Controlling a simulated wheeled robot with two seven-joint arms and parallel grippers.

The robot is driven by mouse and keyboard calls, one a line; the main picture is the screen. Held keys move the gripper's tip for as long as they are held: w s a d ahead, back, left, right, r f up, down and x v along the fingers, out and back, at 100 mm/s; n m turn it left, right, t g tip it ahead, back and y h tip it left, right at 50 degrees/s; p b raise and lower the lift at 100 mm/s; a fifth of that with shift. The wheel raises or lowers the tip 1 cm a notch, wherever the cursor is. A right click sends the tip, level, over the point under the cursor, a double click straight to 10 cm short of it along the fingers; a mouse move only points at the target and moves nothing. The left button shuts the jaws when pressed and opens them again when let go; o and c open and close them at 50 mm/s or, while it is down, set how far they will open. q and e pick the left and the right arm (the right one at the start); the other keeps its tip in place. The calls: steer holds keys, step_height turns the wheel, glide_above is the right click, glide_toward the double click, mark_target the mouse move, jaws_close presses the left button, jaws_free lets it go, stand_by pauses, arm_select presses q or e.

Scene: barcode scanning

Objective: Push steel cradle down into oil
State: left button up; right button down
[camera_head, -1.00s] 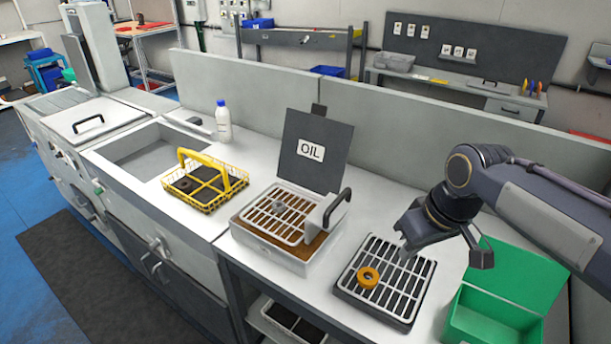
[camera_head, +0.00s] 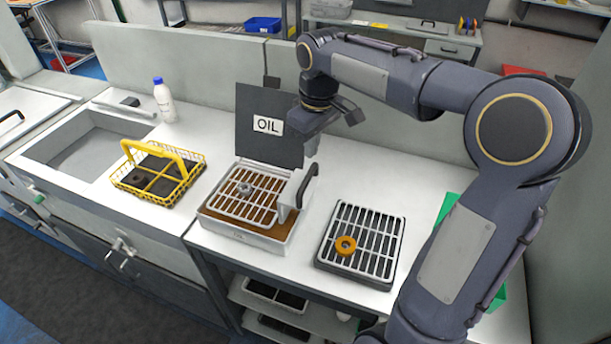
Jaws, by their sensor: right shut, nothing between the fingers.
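The steel cradle (camera_head: 262,197) is a pale slatted rack with an upright dark handle (camera_head: 307,186) on its right side. It sits over brown oil in a white tank (camera_head: 243,233), its slats still showing above the oil. A grey ring (camera_head: 243,188) lies on its slats. A dark upright lid (camera_head: 262,103) marked OIL stands behind. My right gripper (camera_head: 311,148) is shut and empty, pointing down just above the handle; I cannot tell whether it touches. My left gripper is not in view.
A yellow wire basket (camera_head: 192,170) stands left of the tank beside a sink (camera_head: 88,139). On the right, a slatted tray (camera_head: 372,216) carries an orange ring (camera_head: 345,245). A green box (camera_head: 447,208) is partly hidden by my arm. A white bottle (camera_head: 163,98) stands behind.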

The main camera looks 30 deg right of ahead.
steer(key=b, duration=0.6)
glide_above(310, 191)
steer(key=shift+w+f, duration=0.2)
steer(key=shift+f, duration=3.35)
step_height(310, 191, down, 5)
steer(key=b, duration=0.4)
steer(key=shift+f, duration=0.2)
steer(key=shift+s+d+r, duration=0.1)
steer(key=shift+s+r, duration=0.1)
steer(key=shift+s, duration=0.1)
steer(key=shift+s+d+r, duration=0.2)
steer(key=shift+s, duration=0.35)
steer(key=shift+s+d+r, duration=0.15)
steer(key=shift+s, duration=0.4)
